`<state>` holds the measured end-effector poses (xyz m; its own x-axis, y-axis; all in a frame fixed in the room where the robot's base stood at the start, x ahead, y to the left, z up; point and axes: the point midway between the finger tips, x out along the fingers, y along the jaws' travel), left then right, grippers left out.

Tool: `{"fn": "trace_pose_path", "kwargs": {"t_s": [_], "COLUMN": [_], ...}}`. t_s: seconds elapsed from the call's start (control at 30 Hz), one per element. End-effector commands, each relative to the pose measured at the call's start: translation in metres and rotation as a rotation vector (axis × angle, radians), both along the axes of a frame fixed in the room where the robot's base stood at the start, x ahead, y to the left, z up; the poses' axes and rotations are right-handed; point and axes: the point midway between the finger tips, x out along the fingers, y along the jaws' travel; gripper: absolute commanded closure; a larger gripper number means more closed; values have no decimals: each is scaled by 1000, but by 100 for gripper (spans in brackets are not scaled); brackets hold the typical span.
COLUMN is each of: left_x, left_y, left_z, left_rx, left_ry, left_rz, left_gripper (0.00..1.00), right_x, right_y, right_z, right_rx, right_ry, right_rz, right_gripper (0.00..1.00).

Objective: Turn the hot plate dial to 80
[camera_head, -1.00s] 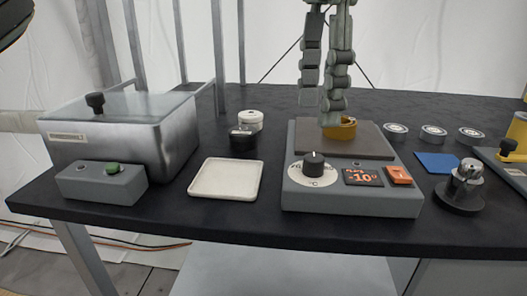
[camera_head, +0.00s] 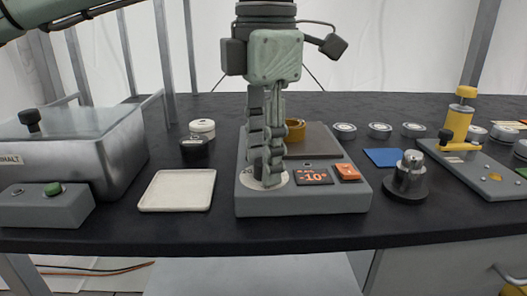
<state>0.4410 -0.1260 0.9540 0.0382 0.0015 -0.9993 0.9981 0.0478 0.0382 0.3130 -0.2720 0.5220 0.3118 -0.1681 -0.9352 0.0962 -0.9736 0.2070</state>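The grey hot plate (camera_head: 300,202) stands on the black table in the middle of the head view. Its white dial scale (camera_head: 284,181) shows only at the edges, and the black dial knob is mostly hidden behind my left gripper. The display (camera_head: 313,176) shows -10 in orange digits. An orange switch (camera_head: 348,172) sits to its right. My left gripper (camera_head: 268,182) points straight down, its fingertips low at the dial. The fingers look close together, but whether they grip the knob is hidden. My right gripper is not in view.
A brass-coloured cup (camera_head: 295,130) is on the heating surface behind the gripper. A white tray (camera_head: 178,190) and a metal bath (camera_head: 120,150) lie left. A blue pad (camera_head: 383,157), a dark round stand (camera_head: 407,187) and a yellow-handled device (camera_head: 455,127) lie right.

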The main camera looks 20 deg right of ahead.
Motion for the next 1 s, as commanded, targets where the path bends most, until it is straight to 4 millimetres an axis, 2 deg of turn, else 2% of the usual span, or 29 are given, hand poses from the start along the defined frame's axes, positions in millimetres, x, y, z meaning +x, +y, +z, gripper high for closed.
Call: {"fn": "trace_pose_path", "kwargs": {"t_s": [0.03, 0.27, 0.67, 0.9, 1.0], "left_x": [0, 0, 0, 0, 0], "left_y": [0, 0, 0, 1, 1], "left_z": [0, 0, 1, 2, 2], "left_rx": [0, 0, 0, 0, 0], "left_ry": [0, 0, 0, 1, 1], "left_rz": [0, 0, -63, -226, -317], "left_gripper": [72, 100, 100, 100, 100], "right_x": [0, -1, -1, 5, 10], "right_y": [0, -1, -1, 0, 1], "right_z": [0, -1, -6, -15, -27], "right_rx": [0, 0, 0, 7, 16], "right_ry": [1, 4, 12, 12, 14], "right_rz": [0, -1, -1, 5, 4], "right_gripper": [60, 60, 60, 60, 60]}}
